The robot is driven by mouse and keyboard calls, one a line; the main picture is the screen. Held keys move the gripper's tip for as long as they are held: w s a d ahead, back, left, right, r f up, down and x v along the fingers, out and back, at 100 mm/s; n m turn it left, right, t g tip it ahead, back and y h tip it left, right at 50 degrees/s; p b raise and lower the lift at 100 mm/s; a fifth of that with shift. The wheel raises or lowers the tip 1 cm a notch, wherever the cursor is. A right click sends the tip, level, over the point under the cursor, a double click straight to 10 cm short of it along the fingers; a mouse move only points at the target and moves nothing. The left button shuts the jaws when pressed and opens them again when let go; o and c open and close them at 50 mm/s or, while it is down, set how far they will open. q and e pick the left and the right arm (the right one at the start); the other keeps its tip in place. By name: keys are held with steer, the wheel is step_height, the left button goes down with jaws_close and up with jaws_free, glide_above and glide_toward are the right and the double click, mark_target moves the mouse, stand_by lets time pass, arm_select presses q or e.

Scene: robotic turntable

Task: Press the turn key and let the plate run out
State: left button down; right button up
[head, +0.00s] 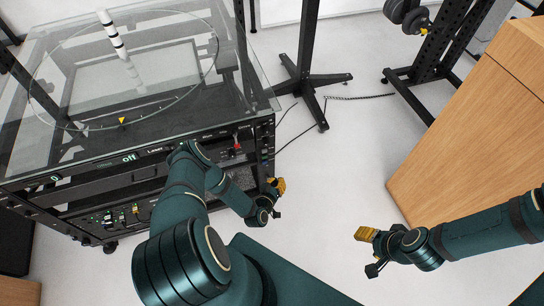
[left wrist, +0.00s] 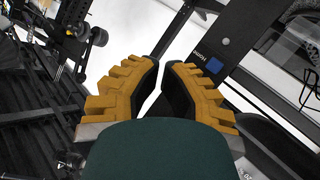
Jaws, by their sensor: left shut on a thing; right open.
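The front display (head: 129,157) reads "off". I cannot make out which control is the turn key. My left gripper (head: 278,196) is just right of the cabinet's front corner, apart from the panel. Its yellow fingers in the left wrist view (left wrist: 160,65) are closed; what is between them I cannot make out. My right gripper (head: 366,252) is open and empty over the floor.
A red-marked switch (head: 237,147) is on the cabinet front. A blue square (left wrist: 215,66) shows on a dark bar in the left wrist view. A wooden cabinet (head: 470,130) stands at right, black stands (head: 305,75) behind. Floor between is clear apart from cables.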

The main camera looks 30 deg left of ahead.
mark_target(265, 157)
arm_select(q)
steer(key=shift+a, duration=0.1)
stand_by(0.3)
steer(key=w+a+b, duration=0.3)
steer(key=w+a, duration=0.2)
steer(key=a, duration=0.1)
steer(key=shift+w+a, duration=0.3)
steer(key=shift+w, duration=0.05)
stand_by(0.3)
steer(key=shift+w+a+b, duration=0.1)
steer(key=shift+b, duration=0.2)
stand_by(1.0)
steer(key=shift+w+a, duration=0.2)
